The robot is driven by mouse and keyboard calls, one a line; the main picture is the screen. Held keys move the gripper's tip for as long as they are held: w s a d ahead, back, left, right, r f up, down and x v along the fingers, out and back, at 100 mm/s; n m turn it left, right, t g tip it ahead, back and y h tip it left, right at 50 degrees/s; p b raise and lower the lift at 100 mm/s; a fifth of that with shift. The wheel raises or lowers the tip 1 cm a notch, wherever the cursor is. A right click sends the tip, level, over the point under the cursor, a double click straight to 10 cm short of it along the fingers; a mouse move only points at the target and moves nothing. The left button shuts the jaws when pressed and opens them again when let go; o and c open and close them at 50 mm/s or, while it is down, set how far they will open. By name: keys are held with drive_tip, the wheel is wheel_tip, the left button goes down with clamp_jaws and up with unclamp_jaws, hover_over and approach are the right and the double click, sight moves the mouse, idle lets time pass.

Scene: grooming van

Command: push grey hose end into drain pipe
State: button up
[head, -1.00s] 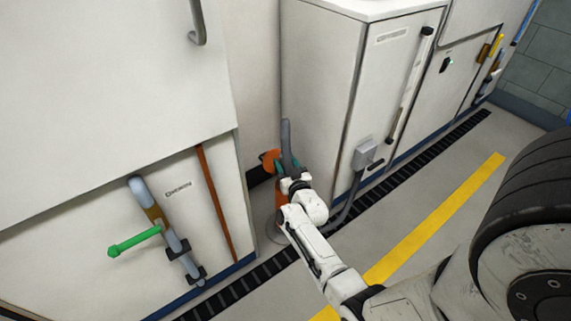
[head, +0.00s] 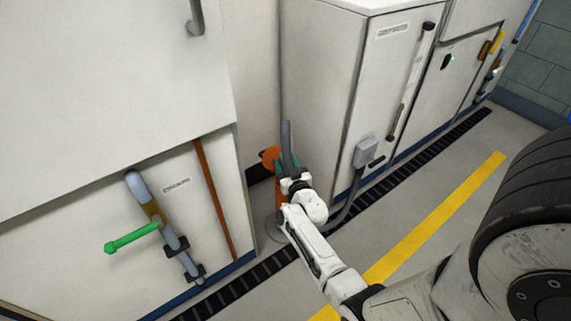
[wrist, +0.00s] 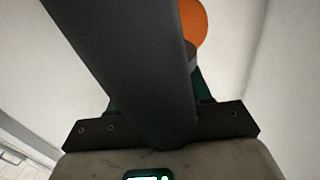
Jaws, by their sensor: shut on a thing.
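My gripper (head: 291,179) is shut on the grey hose (head: 286,138), which stands nearly upright in the recess between two white cabinets. In the wrist view the hose (wrist: 125,60) runs from the upper left down between the dark jaws (wrist: 158,125). An orange pipe-like part (head: 270,156), which looks like the drain pipe, is right behind and to the left of the hose. Its round orange part (wrist: 193,22) also shows in the wrist view, partly covered by the hose. I cannot see the hose end inside any opening; the hose and my gripper hide part of the pipe.
A grey box (head: 366,152) on the right cabinet has a grey line running down to the floor. A green handle (head: 132,238) juts out from the left cabinet. A dark floor grate (head: 240,283) runs along the cabinets. A large black tyre-like wheel (head: 530,220) is at right.

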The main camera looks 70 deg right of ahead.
drive_tip(key=shift+f+b, duration=2.2)
drive_tip(key=shift+f, duration=0.1)
drive_tip(key=shift+f+b, duration=0.55)
drive_tip(key=shift+f, duration=0.1)
drive_tip(key=o, duration=1.3)
drive_tip(key=shift+o, duration=0.2)
drive_tip(key=shift+f, duration=0.1)
drive_tip(key=shift+s+a, duration=0.1)
drive_tip(key=shift+s+a+p, duration=0.15)
drive_tip(key=shift+a+p, duration=0.1)
drive_tip(key=shift+p, duration=0.1)
drive_tip(key=p+v, duration=0.5)
drive_tip(key=v, duration=0.5)
drive_tip(key=shift+p, duration=0.4)
